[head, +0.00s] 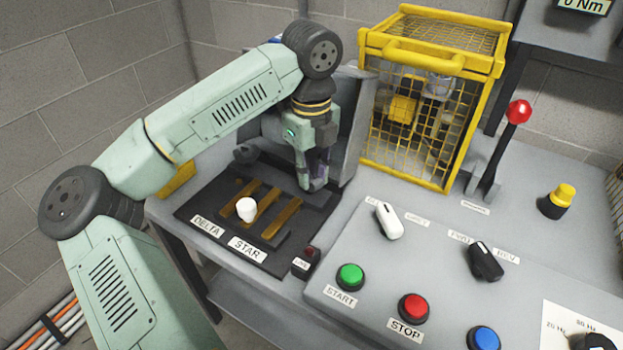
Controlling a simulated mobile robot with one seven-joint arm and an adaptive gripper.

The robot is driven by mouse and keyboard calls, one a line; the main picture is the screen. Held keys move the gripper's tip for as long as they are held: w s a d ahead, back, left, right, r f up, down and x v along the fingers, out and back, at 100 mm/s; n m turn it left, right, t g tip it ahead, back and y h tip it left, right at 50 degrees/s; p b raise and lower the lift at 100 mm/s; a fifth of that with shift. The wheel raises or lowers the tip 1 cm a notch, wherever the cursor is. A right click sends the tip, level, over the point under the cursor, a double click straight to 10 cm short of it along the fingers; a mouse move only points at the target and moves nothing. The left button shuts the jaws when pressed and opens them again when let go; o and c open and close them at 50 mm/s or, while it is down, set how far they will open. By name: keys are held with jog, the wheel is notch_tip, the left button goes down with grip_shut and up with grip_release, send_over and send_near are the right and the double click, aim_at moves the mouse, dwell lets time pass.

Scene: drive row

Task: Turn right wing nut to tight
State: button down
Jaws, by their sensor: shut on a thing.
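My gripper (314,180) points down at the right rear of the dark terminal board (190,207). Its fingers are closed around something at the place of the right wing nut. The nut itself is hidden behind the fingers, so its angle and tightness cannot be seen. A dark knob-like piece (245,153) at the rear left of the board looks like the other wing nut, though it is too small to be sure. Brass bars (272,210) lie across the board, behind the DELTA and STAR labels.
A white cap (246,208) stands on the board. A grey upright panel (357,125) stands close to the right of my gripper, with a yellow mesh cage (430,100) beyond. A control panel with a green button (350,276) and red button (413,306) lies at front right.

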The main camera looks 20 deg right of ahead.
jog(key=m+b, duration=0.2)
jog(key=m, duration=0.2)
jog(key=shift+a+f+m+b, duration=0.1)
jog(key=shift+f+m+b, duration=0.05)
jog(key=shift+m+b, duration=0.2)
jog(key=m+b, duration=0.1)
jog(key=m, duration=0.4)
jog(key=shift+a+m+b, duration=0.1)
jog(key=shift+m+b, duration=0.15)
jog(key=shift+b, duration=0.1)
jog(key=m, duration=0.5)
jog(key=shift+w, duration=0.1)
jog(key=m, duration=0.5)
jog(key=shift+a, duration=0.1)
jog(key=c, duration=1.4)
grip_release()
jog(key=shift+c, duration=0.2)
jog(key=shift+r, duration=0.2)
